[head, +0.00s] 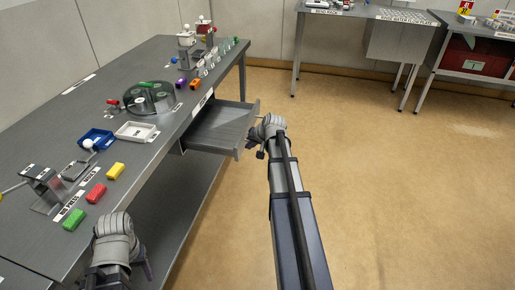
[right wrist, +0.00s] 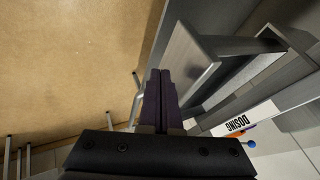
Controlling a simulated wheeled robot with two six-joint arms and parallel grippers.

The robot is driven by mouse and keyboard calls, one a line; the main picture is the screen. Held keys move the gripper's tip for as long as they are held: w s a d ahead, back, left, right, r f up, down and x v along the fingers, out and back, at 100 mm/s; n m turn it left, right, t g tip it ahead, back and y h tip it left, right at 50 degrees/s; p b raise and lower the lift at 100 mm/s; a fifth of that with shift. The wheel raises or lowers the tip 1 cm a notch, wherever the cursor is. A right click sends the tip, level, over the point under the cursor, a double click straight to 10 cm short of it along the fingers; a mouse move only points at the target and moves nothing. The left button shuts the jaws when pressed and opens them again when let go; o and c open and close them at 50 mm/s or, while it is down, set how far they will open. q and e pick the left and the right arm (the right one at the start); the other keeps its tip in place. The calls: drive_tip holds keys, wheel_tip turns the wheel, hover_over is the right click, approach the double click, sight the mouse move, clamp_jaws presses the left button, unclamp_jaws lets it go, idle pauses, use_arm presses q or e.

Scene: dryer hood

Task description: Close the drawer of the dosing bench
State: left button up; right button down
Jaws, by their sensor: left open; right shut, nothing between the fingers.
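The grey dosing bench (head: 150,190) runs along the left of the head view. Its drawer (head: 222,128) is pulled out from the bench's right side, below the top. It looks empty. My right gripper (head: 255,149) is just right of the drawer's front, outside it. In the right wrist view, the drawer (right wrist: 190,65) is close to the shut, empty fingers of this gripper (right wrist: 160,76). I cannot tell whether they touch the front. My left gripper (head: 115,278) is open at the bench's near edge, its fingers partly hidden by the wrist.
The bench top holds a round carousel (head: 149,97), a white tray (head: 136,131), a blue tray (head: 96,138), a lever press (head: 45,188) and coloured blocks. Tables (head: 365,14) stand at the back right. The tan floor (head: 400,180) right of the drawer is clear.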

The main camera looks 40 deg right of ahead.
drive_tip(key=shift+w+a, duration=0.4)
drive_tip(key=shift+w, duration=0.05)
drive_tip(key=w+a, duration=0.4)
drive_tip(key=w, duration=0.1)
drive_tip(key=w+a, duration=0.5)
drive_tip(key=w, duration=0.1)
drive_tip(key=w+a, duration=0.5)
drive_tip(key=w, duration=0.1)
drive_tip(key=shift+a, duration=0.25)
drive_tip(key=shift+w+a, duration=0.25)
drive_tip(key=shift+w, duration=0.05)
drive_tip(key=shift+w+r, duration=0.1)
